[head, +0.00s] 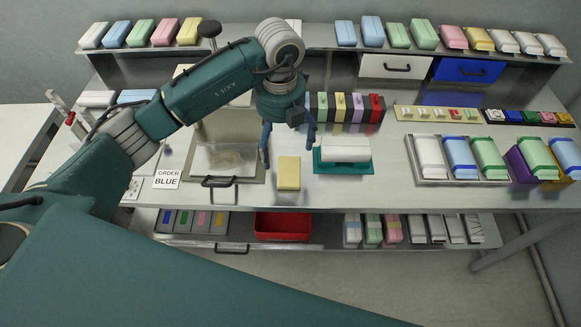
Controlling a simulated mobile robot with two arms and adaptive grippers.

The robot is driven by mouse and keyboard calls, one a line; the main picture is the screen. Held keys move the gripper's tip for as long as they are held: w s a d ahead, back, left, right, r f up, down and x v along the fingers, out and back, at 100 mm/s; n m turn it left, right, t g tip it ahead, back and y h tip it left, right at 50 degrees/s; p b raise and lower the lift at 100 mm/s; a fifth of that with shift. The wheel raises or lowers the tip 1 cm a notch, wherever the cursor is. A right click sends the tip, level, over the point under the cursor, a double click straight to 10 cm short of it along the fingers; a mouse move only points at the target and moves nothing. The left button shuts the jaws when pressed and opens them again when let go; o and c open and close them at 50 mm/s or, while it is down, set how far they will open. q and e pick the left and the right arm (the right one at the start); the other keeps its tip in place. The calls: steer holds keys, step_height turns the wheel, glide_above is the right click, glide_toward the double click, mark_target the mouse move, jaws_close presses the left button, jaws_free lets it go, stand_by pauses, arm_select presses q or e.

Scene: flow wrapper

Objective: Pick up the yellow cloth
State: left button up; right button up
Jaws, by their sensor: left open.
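The yellow cloth (289,173) is a small yellow block-like bundle lying on the workbench near its front edge, in the middle of the head view. My left gripper (287,151) comes in from the left and points down above and just behind the cloth. Its two blue fingers are spread apart, with nothing visible between them. The cloth's front and top are in plain sight. My right gripper is out of view.
A white block on a green tray (318,166) stands close right of the cloth. A metal tray with a handle (232,181) is close left. A row of coloured binders (345,107) stands behind. A red bin (283,226) sits on the shelf below.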

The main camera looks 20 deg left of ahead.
mark_target(284, 170)
arm_select(q)
step_height(284, 170, down, 4)
steer(key=shift+s+d+r+p, duration=0.1)
steer(key=shift+s+r+p, duration=0.05)
steer(key=shift+r+p, duration=0.15)
steer(key=f, duration=0.1)
steer(key=f+p, duration=0.1)
steer(key=f, duration=0.1)
steer(key=f+p, duration=0.1)
steer(key=shift+s+d+f, duration=0.3)
steer(key=shift+s+f, duration=0.05)
steer(key=shift+f, duration=0.05)
steer(key=shift+w+f, duration=0.1)
steer(key=shift+f, duration=0.3)
steer(key=c, duration=0.9)
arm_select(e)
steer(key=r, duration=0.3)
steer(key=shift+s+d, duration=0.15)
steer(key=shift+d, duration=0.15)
